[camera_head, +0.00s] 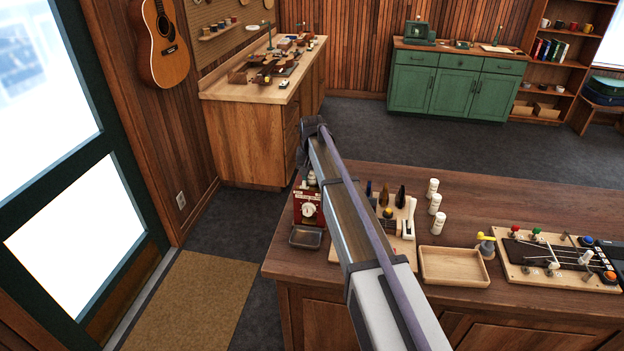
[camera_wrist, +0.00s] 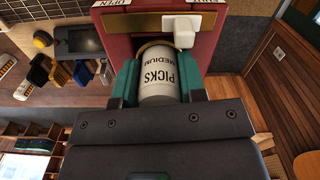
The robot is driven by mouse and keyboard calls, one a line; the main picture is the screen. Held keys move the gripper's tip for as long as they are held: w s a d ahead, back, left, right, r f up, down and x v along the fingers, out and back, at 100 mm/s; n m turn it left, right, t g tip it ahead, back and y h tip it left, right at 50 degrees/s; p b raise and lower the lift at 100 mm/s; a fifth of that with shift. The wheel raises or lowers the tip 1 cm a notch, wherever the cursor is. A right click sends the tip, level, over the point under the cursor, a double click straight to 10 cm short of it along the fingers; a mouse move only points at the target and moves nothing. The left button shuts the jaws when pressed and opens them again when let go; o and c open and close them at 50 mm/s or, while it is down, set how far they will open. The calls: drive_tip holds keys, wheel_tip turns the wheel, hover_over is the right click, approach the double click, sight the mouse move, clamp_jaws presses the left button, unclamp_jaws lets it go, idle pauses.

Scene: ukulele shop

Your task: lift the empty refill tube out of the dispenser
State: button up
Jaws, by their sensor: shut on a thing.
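The red dispenser (camera_head: 308,207) stands at the left end of the wooden counter, with a round white dial on its front. In the wrist view its red top (camera_wrist: 215,20) carries an OPEN label, a second label partly cut off, and a white latch block (camera_wrist: 184,28). A pale tube (camera_wrist: 158,85) marked PICKS MEDIUM sits in the dispenser's round opening. My gripper (camera_wrist: 159,82) is shut on this tube, one teal finger on each side. Whether the tube's lower end is still inside is hidden.
A metal tray (camera_head: 306,237) lies in front of the dispenser. Right of my arm are a board with small tools (camera_head: 401,227), several white tubes (camera_head: 434,204), an empty wooden tray (camera_head: 454,279) and a board with coloured knobs (camera_head: 540,262).

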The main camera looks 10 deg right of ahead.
drive_tip(key=shift+c, duration=0.6)
